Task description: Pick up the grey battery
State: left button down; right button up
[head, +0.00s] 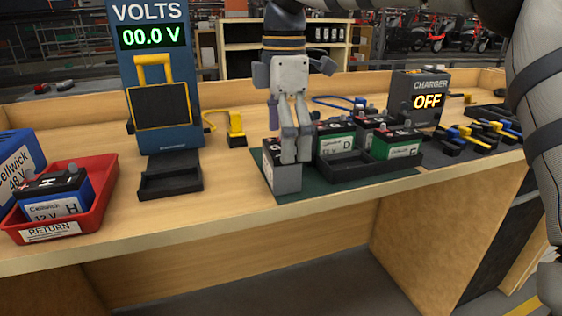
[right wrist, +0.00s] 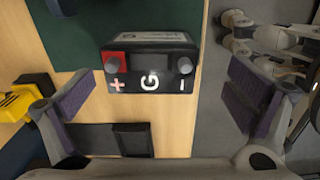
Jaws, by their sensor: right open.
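The grey battery (head: 285,181) stands at the front left of the green mat on the bench. Its top shows in the right wrist view (right wrist: 150,70), with a red plus terminal, a minus terminal and a white G mark. My right gripper (head: 298,150) points down over it and hides part of its top and right side. In the right wrist view, my right gripper (right wrist: 165,100) is open, with its purple pads wide apart on either side of the battery and a gap to each. Whether the fingertips reach below its top is unclear. My left gripper is not in view.
Green batteries (head: 335,143) stand close on the right, by a black tray (head: 352,172). A charger (head: 420,97) reading OFF is further right. On the left are a voltmeter (head: 162,100), an empty black cradle (head: 170,180) and a red return bin (head: 100,195) holding battery H.

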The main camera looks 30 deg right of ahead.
aim_at(282, 179)
jog(key=f, duration=0.3)
jog(key=w+f, duration=0.1)
jog(key=f, duration=0.1)
jog(key=shift+f, duration=0.35)
jog(key=c, duration=1.4)
